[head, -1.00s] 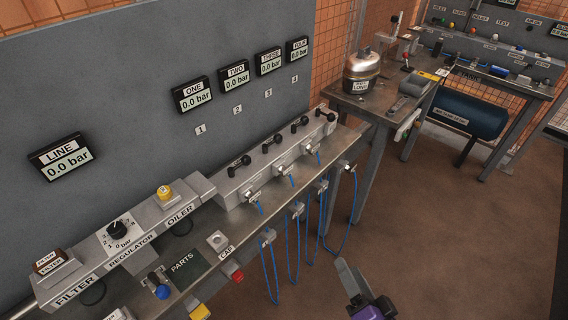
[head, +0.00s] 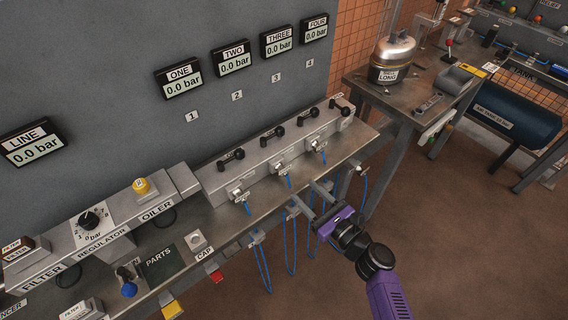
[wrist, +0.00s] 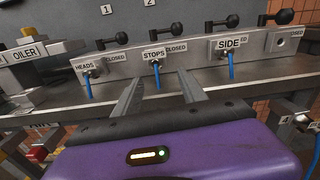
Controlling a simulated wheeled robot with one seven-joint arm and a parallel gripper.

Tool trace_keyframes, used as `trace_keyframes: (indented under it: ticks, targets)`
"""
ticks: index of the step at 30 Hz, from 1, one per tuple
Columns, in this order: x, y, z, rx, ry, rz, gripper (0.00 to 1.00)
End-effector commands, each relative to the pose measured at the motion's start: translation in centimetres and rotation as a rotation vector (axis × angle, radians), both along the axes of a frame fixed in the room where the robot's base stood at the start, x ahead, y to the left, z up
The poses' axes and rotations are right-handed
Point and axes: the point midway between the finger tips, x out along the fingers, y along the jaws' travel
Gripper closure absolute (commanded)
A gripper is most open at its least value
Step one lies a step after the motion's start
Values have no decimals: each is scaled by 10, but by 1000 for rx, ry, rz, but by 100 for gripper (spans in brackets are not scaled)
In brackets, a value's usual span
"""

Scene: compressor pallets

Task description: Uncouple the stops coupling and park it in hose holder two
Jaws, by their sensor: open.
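The stops coupling (wrist: 156,62) sits in the manifold port under the STOPS label in the wrist view, with a blue hose hanging from it. In the head view it is the second coupling from the left (head: 281,170). My gripper (wrist: 158,82) is open and empty, its two fingers pointing at the manifold, one each side of the stops hose in the picture and short of the coupling. In the head view my gripper (head: 304,190) is at the bench's front edge. Hose holders line that edge; the second from left (head: 291,212) is close to my fingers, its number unreadable.
The heads coupling (wrist: 90,72) and side coupling (wrist: 228,55) flank the stops port, each with a blue hose. Black valve levers (head: 277,133) top the manifold, beside CLOSED labels. Blue hoses (head: 264,268) hang below the bench. Floor in front is clear.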

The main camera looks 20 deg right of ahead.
Motion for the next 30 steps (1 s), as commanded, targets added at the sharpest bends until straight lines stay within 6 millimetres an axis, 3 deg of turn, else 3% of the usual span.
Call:
trace_keyframes:
  ticks: [5,17,23,30]
  targets:
    - [-2,5,5,81,5,21,51]
    - [0,5,5,84,7,20,51]
    - [14,10,5,82,7,21,51]
    - [45,20,5,82,7,21,51]
